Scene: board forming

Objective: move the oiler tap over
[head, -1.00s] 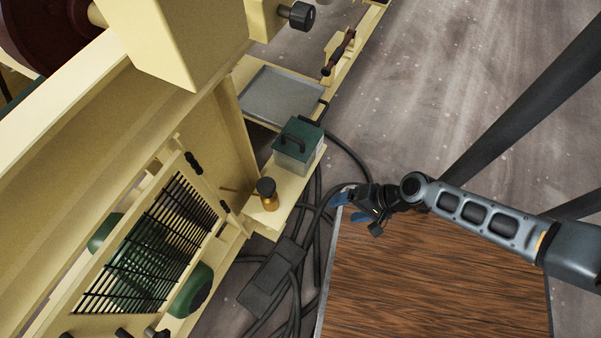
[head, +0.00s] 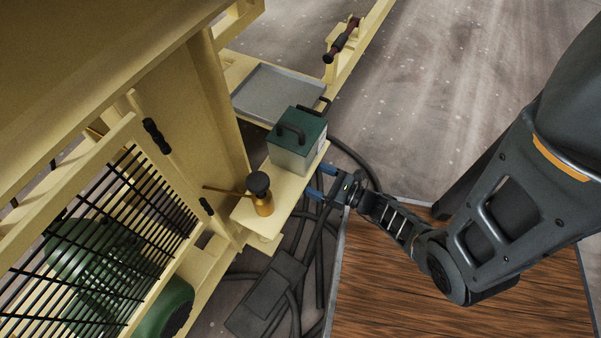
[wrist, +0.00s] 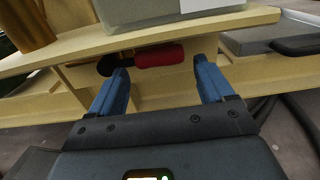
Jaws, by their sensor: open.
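A tap with a red handle (wrist: 158,56) and a dark end at its left shows under the shelf edge in the wrist view. It lies roughly level, pointing right. In the head view I cannot see it; the shelf covers that spot. My gripper (head: 314,181) is open beside the right edge of the shelf. In the wrist view my gripper (wrist: 162,70) has its two blue fingers spread, with the red handle ahead between the tips in the picture. I see no contact, and the remaining depth is unclear.
A cream shelf (head: 285,203) bears a green-lidded grey box (head: 295,150) and a brass bottle with a black cap (head: 260,195). A grey tray (head: 270,93) lies behind. Cables and a dark pedal (head: 265,292) are on the floor. A wooden board (head: 450,300) is at lower right.

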